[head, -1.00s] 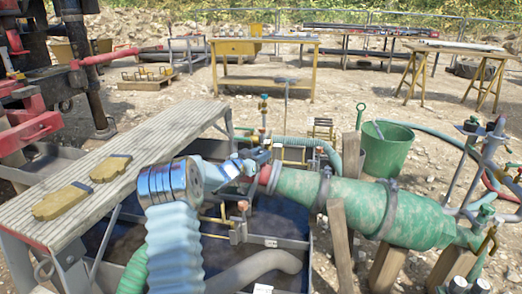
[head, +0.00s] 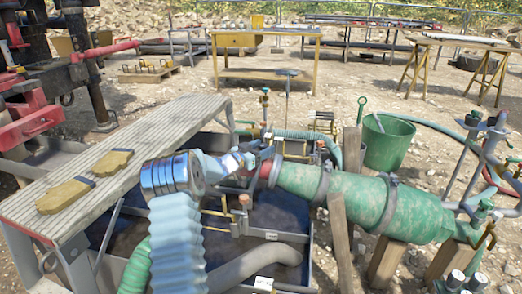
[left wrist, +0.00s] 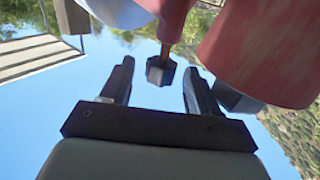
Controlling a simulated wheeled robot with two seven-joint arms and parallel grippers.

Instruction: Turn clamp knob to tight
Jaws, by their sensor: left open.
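My left gripper (head: 264,152) is at the narrow left end of the green tank (head: 350,198), beside its red collar (head: 275,173). The left wrist view shows the gripper (left wrist: 158,78) open, with its two dark fingers apart. A dark, faceted knob (left wrist: 160,71) on a thin brownish stem sits in the gap between the fingertips. It appears clear of both fingers. The stem comes from a red part (left wrist: 175,18), next to a larger red cylinder (left wrist: 265,45). In the head view the knob is not clear behind the gripper. My right gripper is not in view.
A ribbed bench (head: 110,160) with tan gloves (head: 66,195) stands at the left. A dark basin (head: 285,225) with pipes lies below my arm. Wooden posts (head: 340,235) stand by the tank. A green bucket (head: 385,145) and pipework (head: 480,170) are at the right.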

